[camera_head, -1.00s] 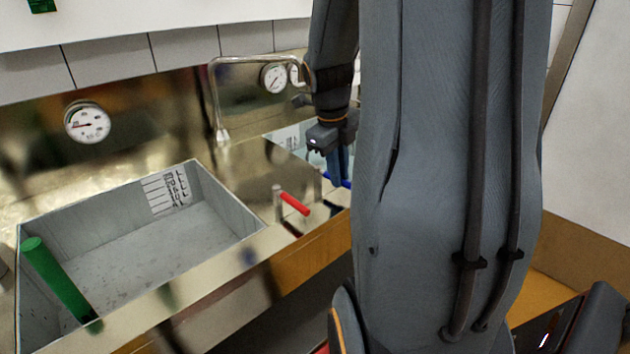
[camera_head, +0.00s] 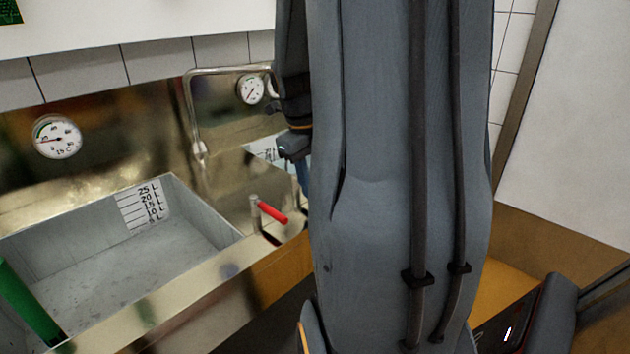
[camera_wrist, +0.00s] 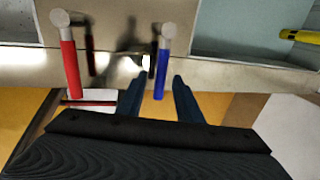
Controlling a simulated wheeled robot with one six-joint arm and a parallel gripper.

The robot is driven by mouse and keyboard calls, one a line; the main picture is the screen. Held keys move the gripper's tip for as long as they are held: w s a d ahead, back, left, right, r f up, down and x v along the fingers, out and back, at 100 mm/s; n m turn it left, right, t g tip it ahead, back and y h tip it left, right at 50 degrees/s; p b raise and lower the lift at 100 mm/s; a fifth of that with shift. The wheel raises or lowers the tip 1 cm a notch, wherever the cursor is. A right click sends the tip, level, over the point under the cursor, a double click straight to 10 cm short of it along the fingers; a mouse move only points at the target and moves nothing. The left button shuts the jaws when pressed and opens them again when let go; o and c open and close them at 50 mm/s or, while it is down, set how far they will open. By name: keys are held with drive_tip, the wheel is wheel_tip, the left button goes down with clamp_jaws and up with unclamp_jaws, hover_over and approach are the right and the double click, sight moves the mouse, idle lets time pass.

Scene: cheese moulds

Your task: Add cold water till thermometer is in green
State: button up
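The blue tap handle (camera_wrist: 161,68) shows in the wrist view, hanging down from a round metal knob. My gripper (camera_wrist: 158,82) is open, with one finger on each side of it; contact cannot be told. In the head view my gripper (camera_head: 299,165) is partly hidden by my arm, and so is the blue handle. The red tap handle (camera_wrist: 70,68) is to the left of it and also shows in the head view (camera_head: 272,211). A round dial (camera_head: 57,137) with a green arc is on the wall above the left basin, its needle pointing left. A second dial (camera_head: 251,90) is near the spout.
The grey left basin (camera_head: 45,240) has a litre scale (camera_head: 142,207) and a green cylinder (camera_head: 25,305) in it. A curved metal spout (camera_head: 190,110) ends above the ledge. A right basin (camera_wrist: 225,35) holds a yellow object (camera_wrist: 298,36).

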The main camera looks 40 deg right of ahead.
wheel_tip(320, 180, up, 8)
drive_tip(key=a+b, duration=0.1)
drive_tip(key=shift+a+f, duration=0.2)
drive_tip(key=shift+a, duration=0.05)
idle(1.7)
